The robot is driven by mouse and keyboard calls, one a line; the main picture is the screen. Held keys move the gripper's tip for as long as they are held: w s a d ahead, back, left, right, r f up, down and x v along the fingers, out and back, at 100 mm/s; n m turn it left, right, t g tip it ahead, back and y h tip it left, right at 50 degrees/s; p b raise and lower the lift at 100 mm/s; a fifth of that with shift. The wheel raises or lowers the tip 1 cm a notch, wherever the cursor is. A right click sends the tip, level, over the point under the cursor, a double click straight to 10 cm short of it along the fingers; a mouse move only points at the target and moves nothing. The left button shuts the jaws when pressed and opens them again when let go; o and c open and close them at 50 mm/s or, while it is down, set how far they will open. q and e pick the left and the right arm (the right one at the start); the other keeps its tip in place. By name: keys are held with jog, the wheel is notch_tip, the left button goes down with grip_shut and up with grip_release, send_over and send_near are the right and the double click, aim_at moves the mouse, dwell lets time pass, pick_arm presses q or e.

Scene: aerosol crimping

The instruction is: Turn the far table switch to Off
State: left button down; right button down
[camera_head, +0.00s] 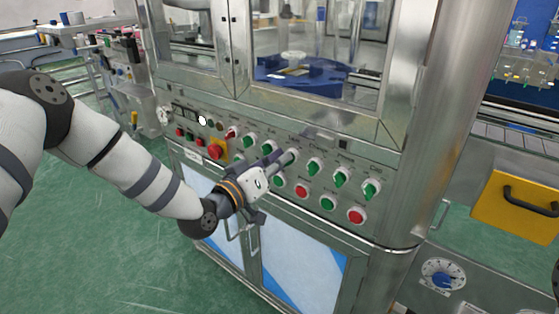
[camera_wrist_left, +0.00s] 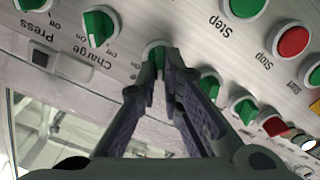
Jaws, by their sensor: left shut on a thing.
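My left gripper (camera_head: 292,156) reaches in to the control panel (camera_head: 215,112) on the metal machine. Its fingers (camera_wrist_left: 160,72) are shut on a green rotary switch (camera_wrist_left: 154,47) in the upper row. The fingers cover most of that switch and its label, so its name and setting cannot be read. Beside it are similar green switches with On and Off marks, one by the label Charge (camera_wrist_left: 98,28) and one by Press (camera_wrist_left: 33,4). In the head view, free green switches lie right of the gripper (camera_head: 315,166) and left of it (camera_head: 249,141). My right gripper is not in view.
Below the switches is a row of push buttons, including a red Stop button (camera_wrist_left: 292,41) and a green Step button (camera_wrist_left: 245,6). A red emergency knob (camera_head: 216,149) sits to the left. A yellow drawer front (camera_head: 515,208) is at the right.

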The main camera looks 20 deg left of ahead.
pick_arm(q)
jog(key=c, duration=1.7)
grip_release()
jog(key=shift+s, duration=0.1)
jog(key=v, duration=1.2)
